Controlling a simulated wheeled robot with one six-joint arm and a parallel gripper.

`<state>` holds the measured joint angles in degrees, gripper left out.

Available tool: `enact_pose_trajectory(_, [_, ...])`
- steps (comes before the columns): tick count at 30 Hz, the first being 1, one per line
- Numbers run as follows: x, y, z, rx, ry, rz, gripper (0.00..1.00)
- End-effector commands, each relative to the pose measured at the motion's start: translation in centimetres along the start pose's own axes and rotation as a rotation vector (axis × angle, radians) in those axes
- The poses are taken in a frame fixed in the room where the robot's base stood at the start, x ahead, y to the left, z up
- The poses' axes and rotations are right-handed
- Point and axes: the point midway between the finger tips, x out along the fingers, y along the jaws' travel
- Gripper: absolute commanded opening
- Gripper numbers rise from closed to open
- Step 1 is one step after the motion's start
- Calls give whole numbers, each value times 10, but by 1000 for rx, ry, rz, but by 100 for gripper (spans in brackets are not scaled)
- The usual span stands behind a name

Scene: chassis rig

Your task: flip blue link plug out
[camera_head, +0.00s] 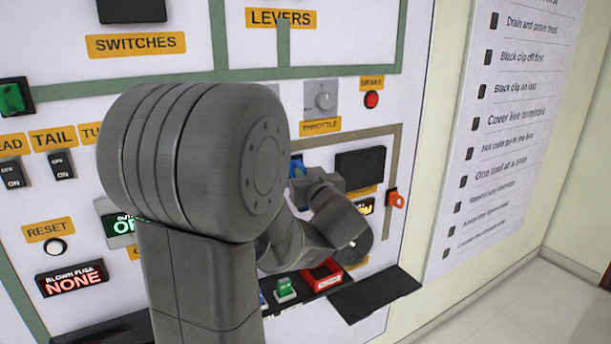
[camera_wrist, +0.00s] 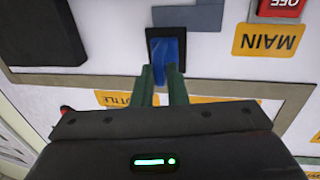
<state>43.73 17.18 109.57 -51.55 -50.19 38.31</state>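The blue link plug (camera_wrist: 166,52) sits in a black socket on the white panel in the wrist view, which looks upside down. My gripper (camera_wrist: 160,72) is right at the plug, its two greenish fingers parallel with a narrow gap between them. The fingertips overlap the plug's near end; I cannot tell whether they grip it or only stand against it. In the head view a bit of the blue plug (camera_head: 297,168) shows beside my gripper, and my arm hides most of that area.
A black box (camera_head: 360,167) and an orange-red toggle (camera_head: 396,200) are right of my gripper. The throttle knob (camera_head: 322,98) and red brake button (camera_head: 371,99) are above. Below, a ledge holds a green plug (camera_head: 285,289) and a red-framed part (camera_head: 322,275); a dark shelf (camera_head: 375,293) juts out.

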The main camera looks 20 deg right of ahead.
Motion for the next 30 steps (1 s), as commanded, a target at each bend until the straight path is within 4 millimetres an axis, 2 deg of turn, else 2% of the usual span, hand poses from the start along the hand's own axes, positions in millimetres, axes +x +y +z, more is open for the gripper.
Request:
enact_pose_trajectory(5, [-2, 1, -1, 1, 1, 2, 0])
enact_pose_trajectory(13, [-26, 7, -1, 2, -1, 5, 0])
enact_pose_trajectory(20, [-26, 6, 0, 3, 0, 3, 0])
enact_pose_trajectory(21, [-26, 6, 0, 3, 0, 4, 14])
enact_pose_trajectory(24, [-26, 6, 0, 3, 0, 3, 32])
enact_pose_trajectory(30, [-26, 6, 0, 1, 0, 1, 32])
